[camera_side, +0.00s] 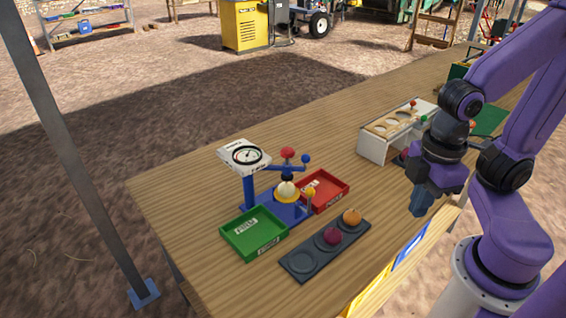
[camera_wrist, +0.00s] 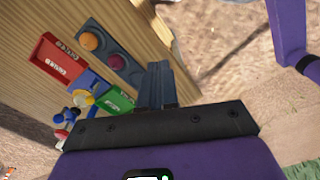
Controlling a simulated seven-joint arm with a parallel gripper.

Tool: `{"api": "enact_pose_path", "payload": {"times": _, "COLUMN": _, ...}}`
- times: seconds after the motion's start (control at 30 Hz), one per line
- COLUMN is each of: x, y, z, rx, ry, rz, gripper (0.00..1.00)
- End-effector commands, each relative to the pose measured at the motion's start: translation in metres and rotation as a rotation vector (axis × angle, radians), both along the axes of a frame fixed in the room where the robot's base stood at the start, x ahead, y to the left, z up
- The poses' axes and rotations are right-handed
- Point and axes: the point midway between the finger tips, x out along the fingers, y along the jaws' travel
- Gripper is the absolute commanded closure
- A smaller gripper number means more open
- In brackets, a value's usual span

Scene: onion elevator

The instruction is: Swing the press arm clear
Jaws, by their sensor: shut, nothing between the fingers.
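A blue press stand (camera_side: 250,192) with a white dial gauge (camera_side: 243,155) stands on the wooden table. Its blue press arm (camera_side: 270,168) reaches out over a pale onion (camera_side: 287,191), with a red knob (camera_side: 288,153) above it and a blue ball (camera_side: 305,159) at the right end. In the wrist view the blue ball (camera_wrist: 72,115) and pale onion (camera_wrist: 85,98) lie at the left, partly small and overlapping. My gripper (camera_side: 419,207) is shut and empty, to the right of the press, near the table's front edge; its fingers (camera_wrist: 163,85) also show in the wrist view.
A green tray (camera_side: 231,237) and a red tray (camera_side: 341,189) flank the press. A dark holder (camera_side: 300,266) in front holds a purple onion (camera_side: 332,236) and an orange onion (camera_side: 351,217). A white rack (camera_side: 373,148) stands behind. The table's left end (camera_side: 165,190) is clear.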

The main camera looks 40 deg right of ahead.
Motion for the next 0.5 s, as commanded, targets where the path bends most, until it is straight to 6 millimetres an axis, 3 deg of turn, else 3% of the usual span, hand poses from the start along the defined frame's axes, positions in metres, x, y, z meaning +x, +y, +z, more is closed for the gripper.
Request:
{"api": "enact_pose_path", "payload": {"times": 0.1, "x": 0.000, "y": 0.000, "z": 0.000, "rx": 0.000, "ry": 0.000, "rz": 0.000, "gripper": 1.00}}
{"api": "enact_pose_path", "payload": {"times": 0.13, "x": 0.000, "y": 0.000, "z": 0.000, "rx": 0.000, "ry": 0.000, "rz": 0.000, "gripper": 0.94}}
{"api": "enact_pose_path", "payload": {"times": 0.27, "x": 0.005, "y": 0.003, "z": 0.003, "rx": 0.001, "ry": 0.002, "rz": -0.020, "gripper": 0.51}}
{"api": "enact_pose_path", "payload": {"times": 0.37, "x": 0.021, "y": 0.011, "z": 0.010, "rx": 0.003, "ry": 0.011, "rz": -0.074, "gripper": 0.49}}
{"api": "enact_pose_path", "payload": {"times": 0.5, "x": 0.059, "y": 0.025, "z": 0.028, "rx": 0.010, "ry": 0.031, "rz": -0.197, "gripper": 0.49}}
